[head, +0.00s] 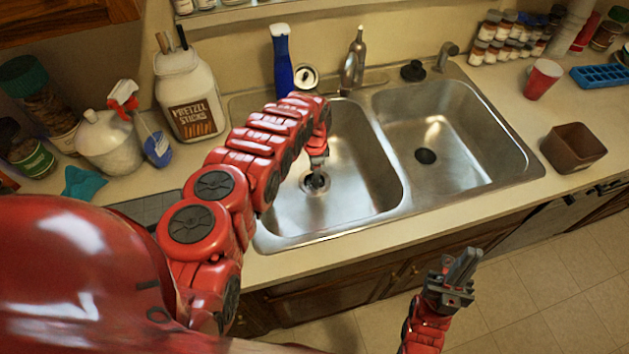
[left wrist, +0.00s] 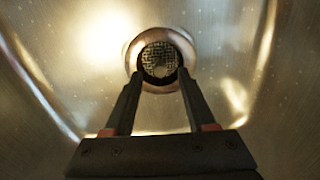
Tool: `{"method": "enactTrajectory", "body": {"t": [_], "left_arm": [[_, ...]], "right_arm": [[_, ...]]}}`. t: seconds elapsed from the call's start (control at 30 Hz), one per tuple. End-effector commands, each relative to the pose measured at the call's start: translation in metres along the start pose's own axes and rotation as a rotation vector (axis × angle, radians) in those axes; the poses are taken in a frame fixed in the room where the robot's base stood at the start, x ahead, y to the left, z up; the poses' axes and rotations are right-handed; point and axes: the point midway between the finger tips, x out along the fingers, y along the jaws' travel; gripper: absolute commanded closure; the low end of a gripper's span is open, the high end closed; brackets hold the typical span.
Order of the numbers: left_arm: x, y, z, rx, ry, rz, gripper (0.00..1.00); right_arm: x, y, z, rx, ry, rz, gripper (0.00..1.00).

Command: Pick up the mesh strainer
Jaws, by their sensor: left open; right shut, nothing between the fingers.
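The mesh strainer (left wrist: 160,58) sits in the drain at the bottom of the left sink basin (head: 365,165). In the left wrist view it is a round, dark, woven-looking disc inside a shiny metal ring. In the head view the strainer (head: 316,184) is small and partly hidden by my left gripper (head: 317,166). My left gripper (left wrist: 159,84) is open and points down into the basin, its fingers on either side of the strainer's near edge in the picture. I cannot tell whether they touch it. My right gripper (head: 462,268) is shut and empty, in front of the counter.
The right basin (head: 460,130) is empty. A pretzel jar (head: 188,95) and a spray bottle (head: 108,140) crowd the left; a brown container (head: 573,148) stands right.

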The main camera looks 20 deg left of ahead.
Motion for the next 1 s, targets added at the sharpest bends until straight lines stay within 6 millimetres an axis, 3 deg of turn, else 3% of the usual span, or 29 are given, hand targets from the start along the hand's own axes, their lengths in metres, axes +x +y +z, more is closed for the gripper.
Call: {"method": "enactTrajectory", "body": {"t": [0.17,0.53,0.83,0.87,1.0], "left_arm": [[0.015,0.001,0.000,0.000,0.000,0.002,0.44],[0.017,0.000,0.000,0.000,0.000,-0.002,0.44],[0.017,0.000,0.000,0.000,0.000,-0.001,0.96],[0.017,0.000,0.000,0.000,0.000,-0.001,1.00],[0.017,0.000,0.000,0.000,-0.001,-0.001,1.00]], "right_arm": [[-0.003,0.000,0.001,0.000,0.000,0.000,1.00],[-0.003,0.000,0.001,0.000,0.000,0.000,1.00],[-0.003,0.000,0.001,0.000,0.000,0.000,1.00],[-0.003,0.000,0.001,0.000,0.000,0.000,1.00],[-0.003,0.000,0.001,0.000,0.000,0.000,1.00]]}}
